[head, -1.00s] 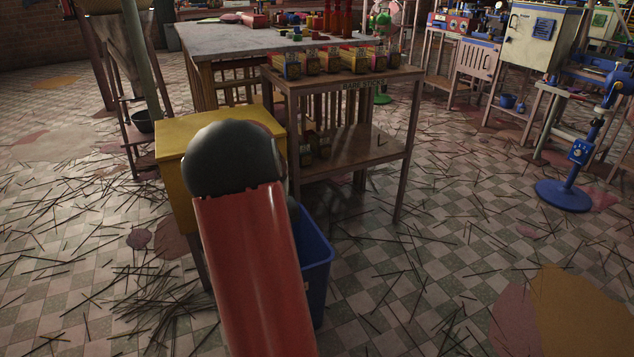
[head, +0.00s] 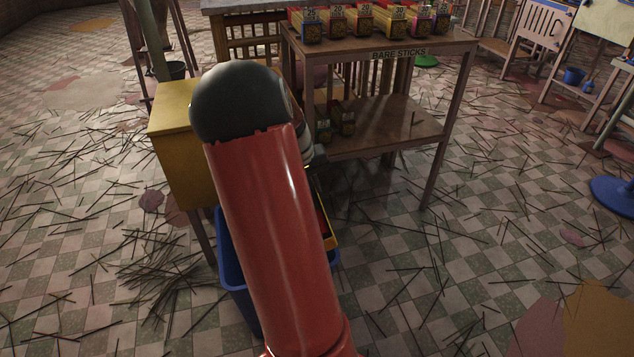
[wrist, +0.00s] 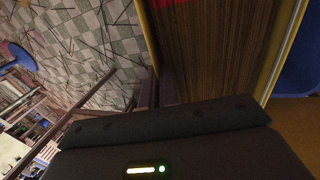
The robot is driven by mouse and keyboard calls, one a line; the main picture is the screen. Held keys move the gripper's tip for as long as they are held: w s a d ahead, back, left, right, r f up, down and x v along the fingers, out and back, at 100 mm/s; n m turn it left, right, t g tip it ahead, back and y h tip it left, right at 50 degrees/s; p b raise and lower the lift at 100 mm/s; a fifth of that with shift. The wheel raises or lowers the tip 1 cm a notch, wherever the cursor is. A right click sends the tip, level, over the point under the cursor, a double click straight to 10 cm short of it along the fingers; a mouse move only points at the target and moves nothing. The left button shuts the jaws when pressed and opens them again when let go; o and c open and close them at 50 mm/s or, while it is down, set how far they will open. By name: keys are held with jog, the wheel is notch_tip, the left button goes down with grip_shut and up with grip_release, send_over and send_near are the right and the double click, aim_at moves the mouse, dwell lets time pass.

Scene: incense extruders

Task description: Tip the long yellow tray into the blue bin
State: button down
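The long yellow tray (wrist: 282,62) fills the upper right of the wrist view, with many thin brown sticks lying lengthwise in it. My gripper (wrist: 157,88) is shut on its near yellow side wall, one finger on each side. In the head view a small part of the tray (head: 329,228) shows past my red arm, over the right side of the blue bin. The blue bin (head: 232,268) stands on the floor, its middle hidden by my arm. It also shows at the right edge of the wrist view (wrist: 300,72). My fingers are hidden in the head view.
A yellow cabinet-like stand (head: 182,150) is left of my arm. A wooden rack marked BARE STICKS (head: 385,140) stands behind, with several small boxes (head: 370,22) on top. Loose sticks litter the tiled floor.

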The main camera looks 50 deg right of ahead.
jog(key=shift+w+a+g+h, duration=0.25)
jog(key=shift+g+h, duration=0.25)
jog(key=shift+h, duration=0.4)
jog(key=shift+w+a+g+h, duration=0.1)
jog(key=shift+a+g+h, duration=0.1)
jog(key=shift+g+h, duration=0.15)
jog(key=a+g+h, duration=0.1)
jog(key=w+a+r+g+h, duration=0.1)
jog(key=h, duration=0.1)
jog(key=w+a+r+g+h+b, duration=0.1)
jog(key=h, duration=0.1)
jog(key=shift+w+a, duration=0.15)
jog(key=shift+a, duration=0.05)
jog(key=shift+w+a+r+g+h, duration=0.25)
jog(key=shift+w+a+g+h, duration=0.15)
jog(key=shift+a+h, duration=0.25)
jog(key=shift+w+a+r+g+h, duration=0.2)
jog(key=shift+w+a+g+h, duration=0.1)
jog(key=shift+a+g+h, duration=0.25)
